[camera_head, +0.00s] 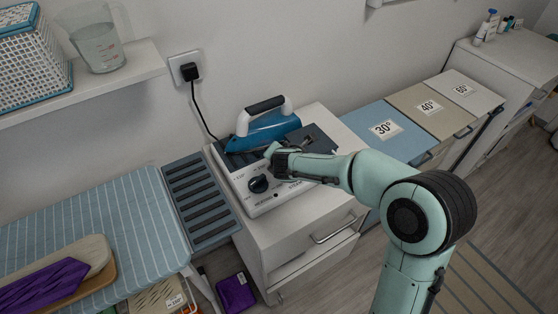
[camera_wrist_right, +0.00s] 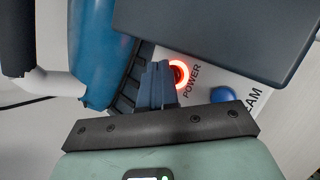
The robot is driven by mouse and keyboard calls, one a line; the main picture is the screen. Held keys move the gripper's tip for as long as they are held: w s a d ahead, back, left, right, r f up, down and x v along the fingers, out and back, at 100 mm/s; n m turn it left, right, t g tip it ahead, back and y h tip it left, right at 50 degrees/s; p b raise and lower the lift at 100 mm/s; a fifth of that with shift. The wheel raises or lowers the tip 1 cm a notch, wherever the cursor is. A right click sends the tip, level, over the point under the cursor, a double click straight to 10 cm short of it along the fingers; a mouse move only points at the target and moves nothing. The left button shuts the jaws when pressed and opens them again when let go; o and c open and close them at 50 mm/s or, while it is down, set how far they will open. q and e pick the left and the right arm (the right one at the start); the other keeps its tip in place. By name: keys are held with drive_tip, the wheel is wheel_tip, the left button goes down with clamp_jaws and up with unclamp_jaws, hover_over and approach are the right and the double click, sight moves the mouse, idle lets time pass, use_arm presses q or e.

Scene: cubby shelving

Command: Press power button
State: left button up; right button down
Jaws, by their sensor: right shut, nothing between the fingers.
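The steam station (camera_head: 232,178) stands on a white drawer cabinet, with a blue and white iron (camera_head: 265,130) resting on it. Its power button (camera_wrist_right: 181,72) shows in the right wrist view as a ring glowing red, beside the printed word POWER. My right gripper (camera_head: 272,150) reaches in from the right over the station's front. Its fingers are shut and empty. In the right wrist view the fingertips (camera_wrist_right: 158,66) overlap the left edge of the ring. I cannot tell whether they touch the button. In the head view my gripper hides the button. My left gripper is not in view.
A dark knob (camera_head: 258,184) is on the station's front, and a blue button (camera_wrist_right: 222,94) sits near the power button. A black cord runs to a wall socket (camera_head: 186,70). A striped ironing board (camera_head: 110,215) is at left. Bins with temperature labels (camera_head: 386,129) stand at right.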

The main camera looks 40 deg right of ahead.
drive_tip(key=shift+r, duration=0.1)
wheel_tip(320, 180, up, 6)
drive_tip(key=p, duration=0.5)
idle(0.4)
